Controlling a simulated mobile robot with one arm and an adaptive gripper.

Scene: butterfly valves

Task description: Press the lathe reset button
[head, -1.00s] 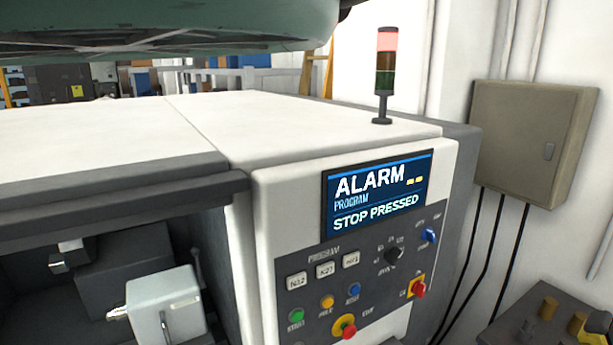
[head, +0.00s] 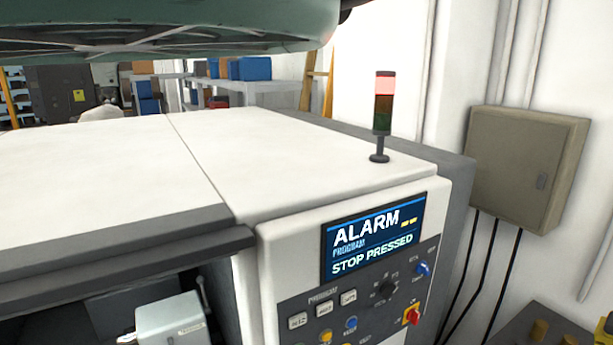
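The lathe (head: 290,165) is a large white and grey machine filling the left and middle of the head view. Its control panel (head: 365,300) faces me at the lower right. The screen (head: 375,238) reads ALARM, PROGRAM, STOP PRESSED. A blue button (head: 351,325), probably the reset button, sits low on the panel near the bottom edge; its label is too small to read surely. A yellow button (head: 325,337) is to its left, partly cut off. My gripper is not in view.
A signal tower (head: 383,115) on the lathe top has its red section lit. The panel has a red and yellow switch (head: 412,314), a black dial (head: 383,290) and a blue knob (head: 423,268). A grey wall box (head: 525,165) hangs at right. A teal structure overhangs the top left.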

